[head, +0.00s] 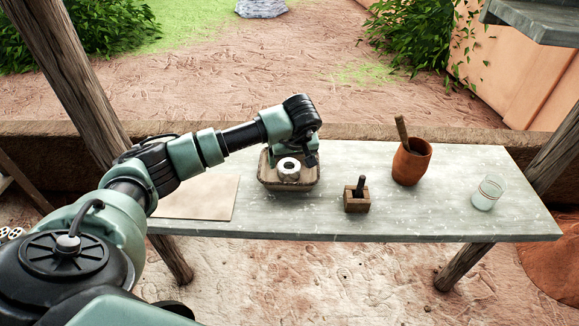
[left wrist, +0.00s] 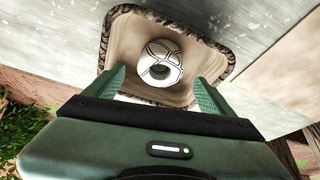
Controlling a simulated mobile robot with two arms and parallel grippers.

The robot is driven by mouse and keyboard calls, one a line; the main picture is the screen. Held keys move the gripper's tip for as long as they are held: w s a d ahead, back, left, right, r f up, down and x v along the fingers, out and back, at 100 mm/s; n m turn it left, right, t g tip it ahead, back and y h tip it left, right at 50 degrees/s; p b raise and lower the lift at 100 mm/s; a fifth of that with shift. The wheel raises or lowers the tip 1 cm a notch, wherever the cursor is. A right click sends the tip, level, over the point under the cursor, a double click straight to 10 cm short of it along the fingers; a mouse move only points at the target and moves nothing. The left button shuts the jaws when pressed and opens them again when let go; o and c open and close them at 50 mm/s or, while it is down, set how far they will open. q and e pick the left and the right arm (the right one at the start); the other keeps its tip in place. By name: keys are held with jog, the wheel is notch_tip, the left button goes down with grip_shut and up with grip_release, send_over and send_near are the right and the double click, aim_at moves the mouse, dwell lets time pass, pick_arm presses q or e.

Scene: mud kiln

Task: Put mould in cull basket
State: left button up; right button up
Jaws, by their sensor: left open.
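A white round piece with a hole in its top and dark lines across it, which looks like the mould (head: 289,169), sits inside a shallow woven-rim basket (head: 266,183) on the table. In the left wrist view the mould (left wrist: 161,65) lies on the pale floor of the basket (left wrist: 108,32), clear of the rim. My left gripper (head: 303,154) is over the basket. In the left wrist view its two fingers (left wrist: 158,88) are spread apart, with nothing held between them. My right gripper is not in view.
On the grey table (head: 420,215) stand a small wooden block with a dark-handled tool (head: 357,199), a clay pot with a stick (head: 410,163) and a glass (head: 488,193). A tan board (head: 200,197) lies to the left. Posts flank the table.

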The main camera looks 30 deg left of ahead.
pick_arm(q)
jog(key=v, duration=0.6)
jog(key=shift+r+b, duration=0.25)
jog(key=shift+b, duration=0.2)
jog(key=shift+s+d+f, duration=0.1)
jog(key=shift+s+d, duration=0.05)
